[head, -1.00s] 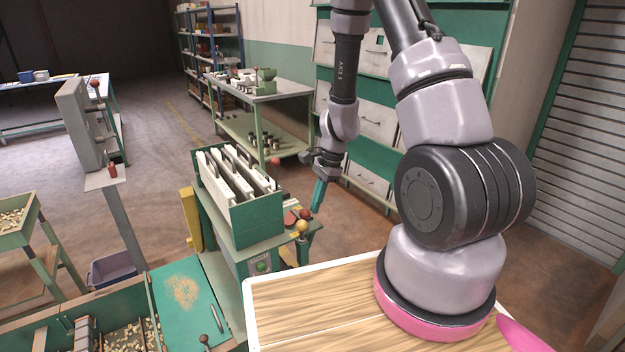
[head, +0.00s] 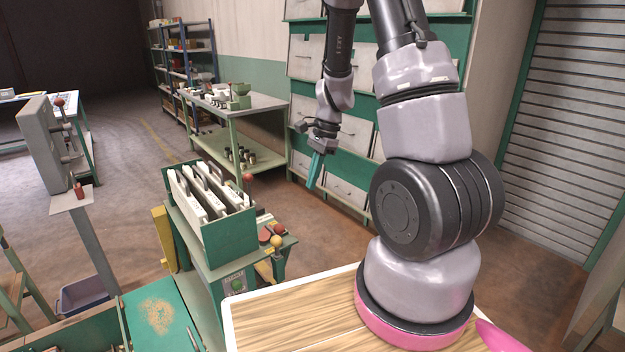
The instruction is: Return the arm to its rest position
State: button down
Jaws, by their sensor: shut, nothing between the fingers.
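My gripper (head: 314,171) hangs at the upper middle of the head view, with its teal fingers pointing down. The fingers are shut and nothing shows between them. My arm is bent, coming down from the top of the view. My gripper is in the air to the right of the green machine and apart from it.
The green machine (head: 228,236) holds white upright plates and has knobs on its side. A green table (head: 158,312) stands at the lower left, a grey post (head: 92,245) farther left. A workbench (head: 255,103) and green cabinets (head: 312,60) stand behind. The floor between them is clear.

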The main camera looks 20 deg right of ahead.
dwell(0.3)
jog(key=s+a+r+n+t, duration=0.1)
jog(key=s+r+n+t, duration=0.15)
jog(key=r, duration=0.65)
jog(key=s+a+r+n+t, duration=0.1)
jog(key=s+r+n, duration=0.15)
jog(key=r, duration=0.65)
jog(key=s+r+n+t+h, duration=0.1)
jog(key=s+r+n+t, duration=0.3)
jog(key=s+r, duration=0.6)
jog(key=r+n, duration=0.1)
jog(key=n, duration=0.1)
jog(key=shift+s+r+n, duration=0.2)
jog(key=shift+r+n, duration=0.2)
